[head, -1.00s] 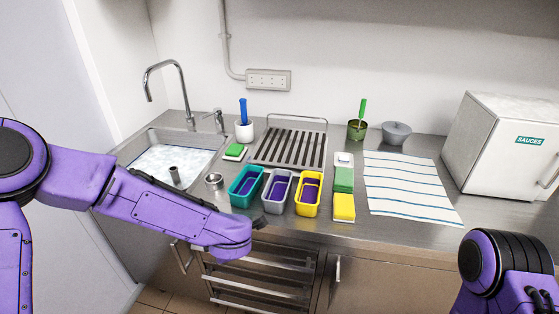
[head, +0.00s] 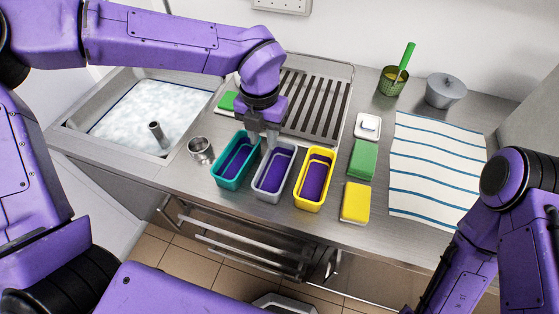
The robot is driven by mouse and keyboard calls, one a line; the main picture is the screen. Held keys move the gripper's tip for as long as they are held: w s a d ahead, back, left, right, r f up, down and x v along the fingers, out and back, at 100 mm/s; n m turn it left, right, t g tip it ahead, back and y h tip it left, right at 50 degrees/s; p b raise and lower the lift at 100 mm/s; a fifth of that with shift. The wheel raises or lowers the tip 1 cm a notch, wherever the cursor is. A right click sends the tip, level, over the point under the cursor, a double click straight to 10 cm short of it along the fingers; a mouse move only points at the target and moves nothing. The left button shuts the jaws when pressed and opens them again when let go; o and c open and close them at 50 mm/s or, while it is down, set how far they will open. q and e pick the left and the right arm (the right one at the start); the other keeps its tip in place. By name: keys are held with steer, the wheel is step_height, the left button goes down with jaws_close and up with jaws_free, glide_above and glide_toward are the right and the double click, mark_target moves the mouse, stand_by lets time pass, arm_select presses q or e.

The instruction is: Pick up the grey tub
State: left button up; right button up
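The grey tub (head: 273,194) stands upright on the steel counter between a teal tub (head: 233,184) and a yellow tub (head: 312,203). It is narrow with a purple inside. My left gripper (head: 262,146) points down at the back end of the grey tub, close to its back left corner and the teal tub's back right corner. Its two fingers are apart with a gap between them, and nothing shows held in it. I cannot tell whether a finger touches a rim. My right arm is at the right edge; its gripper is out of view.
A sink (head: 150,118) and a steel cup (head: 200,149) lie left. A draining rack (head: 318,110) is behind. Green (head: 363,160) and yellow (head: 355,202) sponges and a striped cloth (head: 436,170) lie right.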

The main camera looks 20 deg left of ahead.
mark_target(264, 162)
arm_select(q)
steer(key=shift+s+f+p, duration=0.15)
steer(key=shift+s+f, duration=0.2)
steer(key=shift+f, duration=0.25)
steer(key=shift+s+f+p, duration=0.15)
steer(key=shift+s+f, duration=0.2)
steer(key=shift+f, duration=0.25)
steer(key=f, duration=0.2)
steer(key=f+p, duration=0.1)
steer(key=f, duration=0.1)
steer(key=f+p, duration=0.1)
steer(key=f, duration=0.1)
steer(key=shift+w+f, duration=0.25)
steer(key=shift+f, duration=0.6)
steer(key=shift+c, duration=0.9)
jaws_close()
arm_select(e)
step_height(264, 162, up, 3)
steer(key=shift+s+f, duration=0.1)
steer(key=shift+s, duration=0.05)
